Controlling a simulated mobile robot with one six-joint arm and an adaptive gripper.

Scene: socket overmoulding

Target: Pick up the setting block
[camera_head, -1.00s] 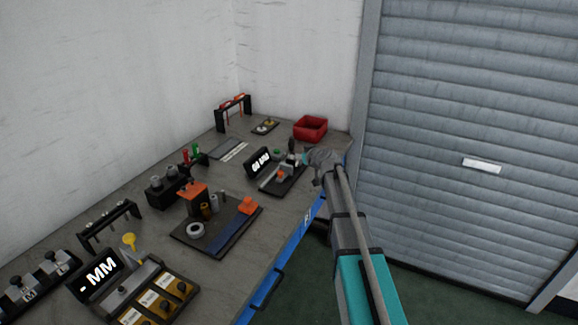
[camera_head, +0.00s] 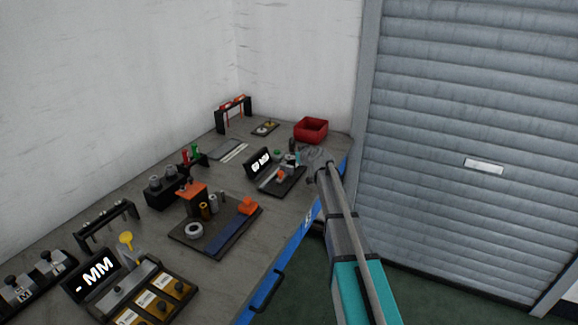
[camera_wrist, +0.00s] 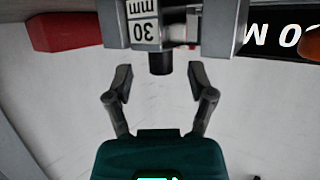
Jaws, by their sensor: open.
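A pale block marked "30 mm" (camera_wrist: 144,32), which looks like the setting block, sits at the top of the wrist view between dark grey sides. A short black cylinder (camera_wrist: 160,62) juts from below it towards my gripper. My gripper (camera_wrist: 160,76) is open and empty, with its two fingers apart on either side just below the cylinder. In the head view my gripper (camera_head: 316,154) is at the right of the small display fixture (camera_head: 281,186), near the table's right edge. The block is too small there to make out clearly.
A red bin (camera_head: 311,130) stands just behind my gripper. A black display (camera_head: 258,162) rises at the fixture's left. A dark tray (camera_head: 222,232) with orange parts and cylinders lies nearer. A measuring unit (camera_head: 92,276) and racks fill the front left.

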